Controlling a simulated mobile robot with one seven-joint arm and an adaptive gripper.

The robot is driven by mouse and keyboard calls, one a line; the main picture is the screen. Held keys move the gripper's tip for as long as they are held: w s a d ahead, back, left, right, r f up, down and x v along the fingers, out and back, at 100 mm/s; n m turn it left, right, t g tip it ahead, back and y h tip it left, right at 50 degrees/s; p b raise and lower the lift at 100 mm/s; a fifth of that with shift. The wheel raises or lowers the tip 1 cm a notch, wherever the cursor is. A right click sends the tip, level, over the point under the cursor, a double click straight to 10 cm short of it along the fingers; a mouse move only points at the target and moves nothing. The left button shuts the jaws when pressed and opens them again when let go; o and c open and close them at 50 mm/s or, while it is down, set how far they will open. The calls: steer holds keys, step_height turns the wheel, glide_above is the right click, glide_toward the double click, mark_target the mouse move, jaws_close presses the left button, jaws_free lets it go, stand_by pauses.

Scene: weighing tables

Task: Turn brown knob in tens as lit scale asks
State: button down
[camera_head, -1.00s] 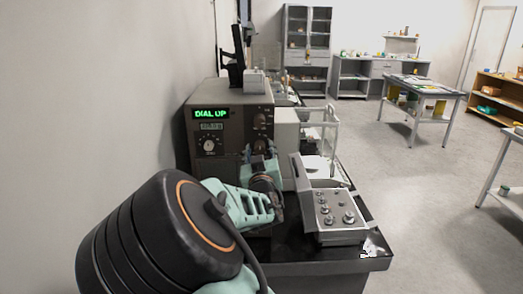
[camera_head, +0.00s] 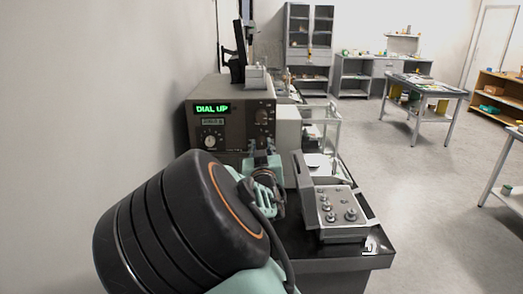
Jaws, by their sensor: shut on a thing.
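The lit scale (camera_head: 186,130) is a dark brown box on the left of the black-topped table. Its green lit sign (camera_head: 211,108) reads "DIAL UP". A small readout (camera_head: 212,121) under the sign is too small to read surely. A pale round dial (camera_head: 210,140) is at the face's lower left. Dark knobs (camera_head: 263,115) run down its right side. My gripper (camera_head: 261,154) is at the low right of the face, shut on what appears to be the brown knob. The fingers hide that knob, so its colour and setting do not show.
A grey metal box with weights (camera_head: 341,230) stands close to the right of my gripper on the black table (camera_head: 372,248). A clear-sided balance case (camera_head: 320,112) is behind it. A wall (camera_head: 90,120) is close on the left. Open floor (camera_head: 425,190) lies to the right.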

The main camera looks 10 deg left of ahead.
steer(key=m+b, duration=0.3)
steer(key=b, duration=0.1)
steer(key=shift+f+b, duration=0.2)
steer(key=shift+b, duration=0.2)
steer(key=shift+r+m+b, duration=0.15)
steer(key=shift+m+b, duration=0.75)
steer(key=shift+b, duration=0.1)
steer(key=shift+r, duration=0.1)
steer(key=c, duration=1.6)
jaws_free()
steer(key=shift+s, duration=0.1)
steer(key=v, duration=1.2)
